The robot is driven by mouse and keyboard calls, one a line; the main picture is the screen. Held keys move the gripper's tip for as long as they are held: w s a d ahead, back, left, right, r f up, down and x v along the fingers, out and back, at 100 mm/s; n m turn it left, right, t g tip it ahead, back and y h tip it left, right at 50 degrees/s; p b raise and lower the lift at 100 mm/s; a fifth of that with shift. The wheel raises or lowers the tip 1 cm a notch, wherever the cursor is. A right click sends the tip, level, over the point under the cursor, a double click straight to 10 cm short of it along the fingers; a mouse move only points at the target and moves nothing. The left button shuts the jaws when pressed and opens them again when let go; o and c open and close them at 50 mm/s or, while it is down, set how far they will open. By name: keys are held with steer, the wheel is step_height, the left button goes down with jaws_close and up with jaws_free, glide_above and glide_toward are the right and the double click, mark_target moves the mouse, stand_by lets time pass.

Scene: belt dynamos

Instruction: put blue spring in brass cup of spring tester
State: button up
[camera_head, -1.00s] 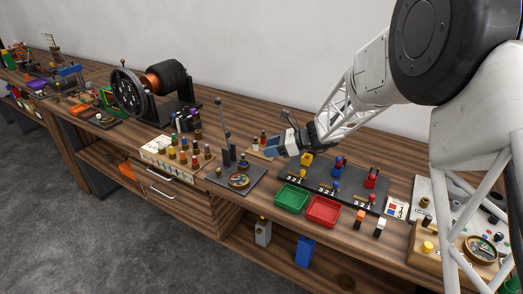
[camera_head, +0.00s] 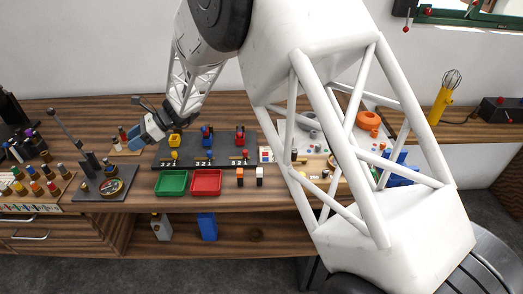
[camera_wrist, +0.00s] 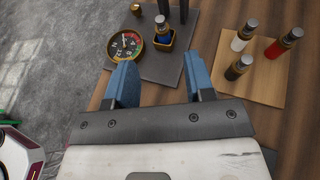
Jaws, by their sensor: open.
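The spring tester stands on a dark grey plate (camera_head: 97,191), with a round dial (camera_head: 111,187) and upright posts. In the wrist view, the dial (camera_wrist: 126,46) is at the upper left of the plate (camera_wrist: 160,67). Beside it is a small square cup with a yellow, brass-like rim (camera_wrist: 175,40).
A wooden board (camera_wrist: 252,75) with white, black and red pieces stands right of the tester in the wrist view. Green (camera_head: 172,183) and red (camera_head: 206,182) trays lie at the bench front. A rack of coloured pieces (camera_head: 36,208) is left.

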steer(key=shift+d, duration=0.1)
steer(key=s+d+r+n+t+h, duration=0.15)
steer(key=s+d+r, duration=0.25)
steer(key=d, duration=0.6)
steer(key=s+d+r+n+t+h, duration=0.1)
steer(key=s+d+r+n+h, duration=0.25)
steer(key=d, duration=0.65)
steer(key=s+d+r+n+t, duration=0.15)
steer(key=s+d+r, duration=0.35)
steer(key=d, duration=0.5)
steer(key=s+d+r+n+t+h, duration=0.1)
steer(key=s+d+n+t+h, duration=0.2)
steer(key=s+d, duration=1.9)
steer(key=d+n+h, duration=0.4)
steer(key=shift+r+t+h, duration=0.15)
steer(key=shift+t+h, duration=0.15)
steer(key=shift+t, duration=0.1)
